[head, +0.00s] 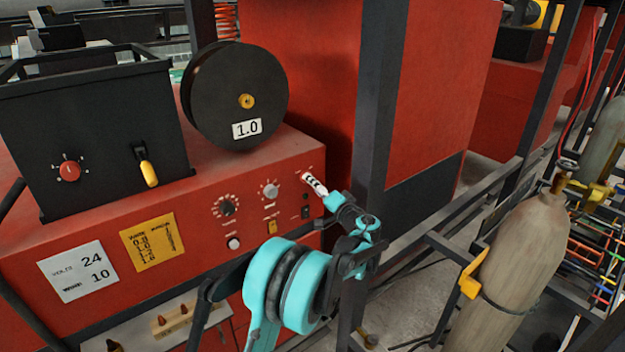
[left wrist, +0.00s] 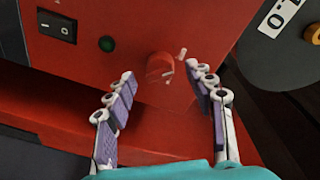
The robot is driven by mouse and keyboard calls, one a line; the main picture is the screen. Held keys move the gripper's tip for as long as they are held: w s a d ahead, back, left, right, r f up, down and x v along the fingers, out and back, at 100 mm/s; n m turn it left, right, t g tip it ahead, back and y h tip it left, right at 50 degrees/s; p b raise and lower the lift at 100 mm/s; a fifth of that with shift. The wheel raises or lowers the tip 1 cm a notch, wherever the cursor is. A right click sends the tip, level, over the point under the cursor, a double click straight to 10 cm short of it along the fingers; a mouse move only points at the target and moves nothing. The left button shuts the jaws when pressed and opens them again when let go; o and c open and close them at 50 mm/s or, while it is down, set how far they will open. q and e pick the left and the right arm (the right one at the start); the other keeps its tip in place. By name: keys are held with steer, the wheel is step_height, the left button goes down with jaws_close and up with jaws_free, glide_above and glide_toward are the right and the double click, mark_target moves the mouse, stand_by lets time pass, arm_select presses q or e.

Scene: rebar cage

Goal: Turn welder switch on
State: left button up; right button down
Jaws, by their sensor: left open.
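The red welder (head: 200,190) stands at the left in the head view, with knobs and switches on its front. My left gripper (head: 310,181) is by the upper right of that front. In the left wrist view, my left gripper (left wrist: 163,105) is open, with a red rotary knob (left wrist: 160,68) with a pale mark beyond and between its fingertips. The fingers look apart from the knob. A black rocker switch (left wrist: 57,27) and a green round lamp or button (left wrist: 106,44) lie left of the knob there. The rocker switch also shows in the head view (head: 306,212), below the gripper.
A black wire spool (head: 235,95) marked 1.0 and a black box (head: 95,140) with a yellow lever stand on the welder. A dark post (head: 375,110) rises close behind my left gripper. A gas cylinder (head: 515,265) stands at the right.

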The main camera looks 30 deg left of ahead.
arm_select(q)
steer(key=x, duration=0.3)
steer(key=shift+w+a, duration=0.1)
steer(key=c, duration=1.1)
steer(key=shift+c, duration=0.2)
